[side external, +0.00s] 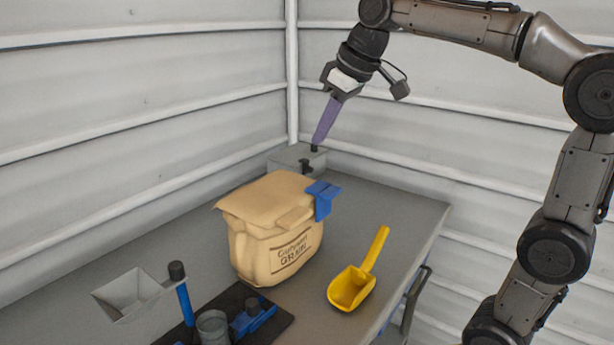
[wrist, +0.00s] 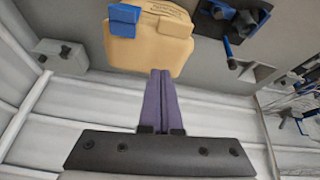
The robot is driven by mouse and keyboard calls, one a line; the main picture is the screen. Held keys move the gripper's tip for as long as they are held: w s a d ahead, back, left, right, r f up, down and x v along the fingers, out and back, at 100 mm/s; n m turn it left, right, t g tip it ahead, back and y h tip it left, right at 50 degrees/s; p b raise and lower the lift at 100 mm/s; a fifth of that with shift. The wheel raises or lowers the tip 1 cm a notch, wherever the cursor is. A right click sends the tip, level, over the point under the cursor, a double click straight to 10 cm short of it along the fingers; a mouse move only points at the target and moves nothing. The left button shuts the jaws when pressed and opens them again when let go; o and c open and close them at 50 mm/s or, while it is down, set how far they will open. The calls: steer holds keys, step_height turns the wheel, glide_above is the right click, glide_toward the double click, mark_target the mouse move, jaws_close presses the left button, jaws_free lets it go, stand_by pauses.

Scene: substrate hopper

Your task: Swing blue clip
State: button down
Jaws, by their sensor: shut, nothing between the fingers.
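A blue clip (side external: 323,198) sits on the top right edge of a tan grain bag (side external: 270,235) on the table. In the wrist view the blue clip (wrist: 124,20) lies at the upper left edge of the bag (wrist: 160,50). My gripper (side external: 318,144) has purple fingers that are shut and empty, pointing down above the back of the table, behind the bag and clip. In the wrist view the shut fingers (wrist: 160,73) point toward the bag, with the clip up and to the left of their tips.
A yellow scoop (side external: 352,287) lies right of the bag. A grey box (side external: 290,160) stands in the back corner below my gripper. A funnel (side external: 128,295) on a blue post and a grey cup (side external: 212,327) stand at front left. Corrugated walls close the back.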

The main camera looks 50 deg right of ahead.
glide_above(303, 188)
steer(key=s+a, duration=0.3)
steer(key=f, duration=0.2)
steer(key=shift+m+g, duration=0.7)
steer(key=w+d+f, duration=0.2)
steer(key=d+f, duration=0.1)
steer(key=shift+w+d+f, duration=0.1)
steer(key=shift+w+f, duration=0.15)
steer(key=shift+w, duration=0.1)
steer(key=shift+f, duration=0.15)
steer(key=x, duration=0.9)
steer(key=shift+w+f, duration=0.15)
steer(key=shift+f, duration=0.2)
steer(key=shift+s, duration=1.95)
steer(key=shift+s, duration=0.1)
